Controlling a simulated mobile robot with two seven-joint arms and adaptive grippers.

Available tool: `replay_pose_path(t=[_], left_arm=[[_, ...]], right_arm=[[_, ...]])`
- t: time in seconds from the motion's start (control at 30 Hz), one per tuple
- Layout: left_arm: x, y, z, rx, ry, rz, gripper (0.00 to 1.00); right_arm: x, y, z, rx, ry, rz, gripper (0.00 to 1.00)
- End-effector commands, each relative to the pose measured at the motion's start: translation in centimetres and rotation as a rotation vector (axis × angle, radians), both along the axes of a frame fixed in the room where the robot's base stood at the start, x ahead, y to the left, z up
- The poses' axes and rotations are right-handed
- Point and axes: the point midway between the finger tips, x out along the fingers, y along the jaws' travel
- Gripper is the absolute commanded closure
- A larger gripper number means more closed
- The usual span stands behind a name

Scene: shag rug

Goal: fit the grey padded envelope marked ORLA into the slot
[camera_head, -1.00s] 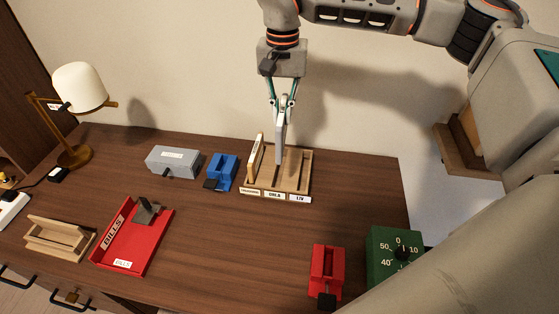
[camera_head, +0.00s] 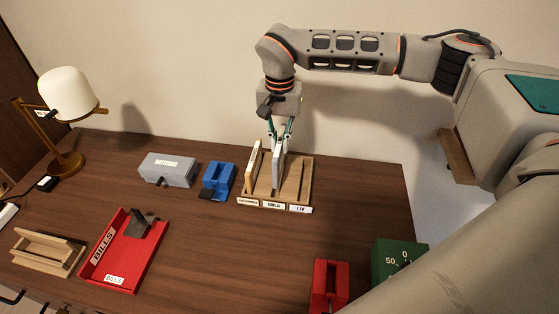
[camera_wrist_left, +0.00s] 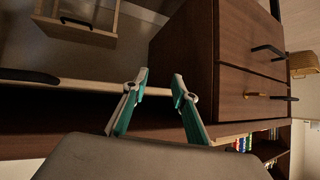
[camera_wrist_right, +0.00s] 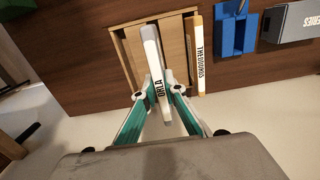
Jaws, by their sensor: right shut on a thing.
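The grey padded envelope (camera_head: 278,170) marked ORLA is upright in my right gripper (camera_head: 280,138). The right wrist view also shows the envelope (camera_wrist_right: 152,55), with the fingers (camera_wrist_right: 162,90) shut on its upper end. Its lower part is at the middle compartment of the wooden sorter (camera_head: 304,180), above the ORLA label (camera_head: 273,205). I cannot tell whether its lower edge touches the sorter floor. My left gripper (camera_wrist_left: 159,80) is open and empty, away from the sorter beside a dark wood cabinet.
A yellowish envelope (camera_head: 253,163) stands in the sorter's left compartment; the right one, marked LIV, looks empty. A blue holder (camera_head: 218,182) and grey BATTERIES box (camera_head: 168,172) stand to the left. A red BILLS tray (camera_head: 125,262) and red holder (camera_head: 329,282) are nearer the front.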

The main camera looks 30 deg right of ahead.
Motion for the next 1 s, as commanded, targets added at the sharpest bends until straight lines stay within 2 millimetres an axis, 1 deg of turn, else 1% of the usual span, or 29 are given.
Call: replay_pose_path(t=[0.03, 0.1, 0.33, 0.5, 0.6, 0.87, 1.0], left_arm=[[0.0, 0.0, -0.1, 0.0, 0.0, 0.0, 0.73], [0.0, 0.0, -0.1, 0.0, 0.0, 0.0, 0.73], [0.2, 0.0, 0.0, -0.001, -0.004, 0.0, 0.73], [0.3, 0.0, 0.1, -0.002, -0.007, 0.0, 0.73], [0.3, 0.0, 0.0, -0.002, -0.007, 0.0, 0.73], [0.3, -0.1, 0.1, -0.002, -0.008, 0.001, 0.73], [0.3, -0.1, 0.0, -0.002, -0.007, 0.001, 0.73]], right_arm=[[-0.1, 0.0, -0.9, 0.002, 0.002, 0.0, 1.0], [0.0, 0.0, -1.7, 0.001, 0.001, 0.001, 1.0], [0.0, 0.0, -3.1, 0.0, 0.0, 0.001, 1.0], [-0.1, 0.0, -5.6, 0.0, 0.002, 0.001, 1.0], [0.0, 0.1, -6.6, 0.001, 0.0, 0.001, 1.0], [0.0, 0.0, -6.6, 0.0, -0.001, 0.001, 1.0], [0.0, 0.0, -7.0, 0.0, 0.0, 0.001, 1.0]])
